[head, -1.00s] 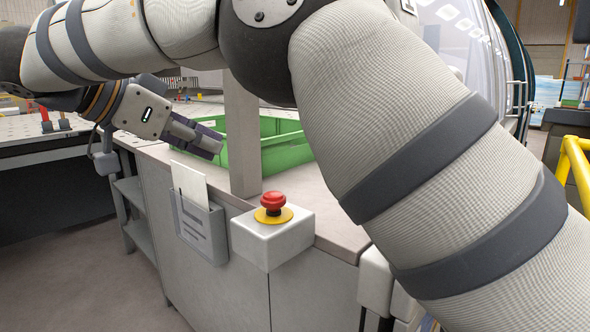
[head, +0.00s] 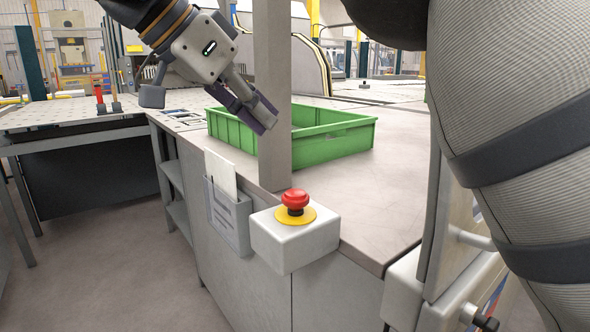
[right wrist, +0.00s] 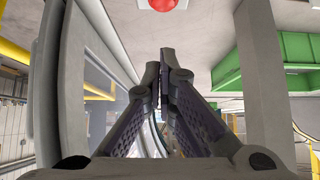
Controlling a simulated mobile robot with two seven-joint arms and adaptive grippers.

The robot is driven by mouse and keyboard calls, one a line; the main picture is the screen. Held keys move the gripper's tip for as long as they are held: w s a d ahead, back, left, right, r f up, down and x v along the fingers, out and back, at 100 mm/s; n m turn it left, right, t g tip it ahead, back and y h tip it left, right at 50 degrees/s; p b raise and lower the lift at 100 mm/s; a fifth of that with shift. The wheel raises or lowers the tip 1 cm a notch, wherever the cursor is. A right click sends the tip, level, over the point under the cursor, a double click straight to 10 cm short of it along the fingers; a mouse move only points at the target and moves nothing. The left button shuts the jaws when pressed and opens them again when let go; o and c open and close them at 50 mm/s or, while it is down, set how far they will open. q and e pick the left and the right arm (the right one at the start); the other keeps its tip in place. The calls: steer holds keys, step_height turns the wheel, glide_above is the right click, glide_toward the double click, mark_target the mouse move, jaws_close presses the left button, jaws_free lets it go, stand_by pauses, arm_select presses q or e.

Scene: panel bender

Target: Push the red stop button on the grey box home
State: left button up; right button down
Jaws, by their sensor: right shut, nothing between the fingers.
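The red stop button (head: 295,198) stands upright on a yellow disc on top of the pale grey box (head: 292,246), at the corner of the bench. The button's red cap also shows at the top edge of the right wrist view (right wrist: 165,4).
A grey post (head: 273,90) rises just behind the box. A green crate (head: 335,137) lies on the bench behind it. A paper holder (head: 228,214) hangs on the bench front, left of the box. The bench top (head: 370,205) right of the box is clear.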

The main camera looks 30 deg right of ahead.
glide_above(294, 193)
step_height(294, 193, down, 5)
steer(key=shift+s+a+p, duration=0.1)
steer(key=shift+a+p, duration=0.05)
steer(key=shift+p, duration=0.25)
step_height(294, 193, down, 4)
steer(key=shift+r, duration=0.1)
steer(key=shift+f, duration=0.45)
arm_select(q)
steer(key=shift+w+r+t, duration=0.4)
steer(key=shift+w+r, duration=0.4)
steer(key=shift+w, duration=0.05)
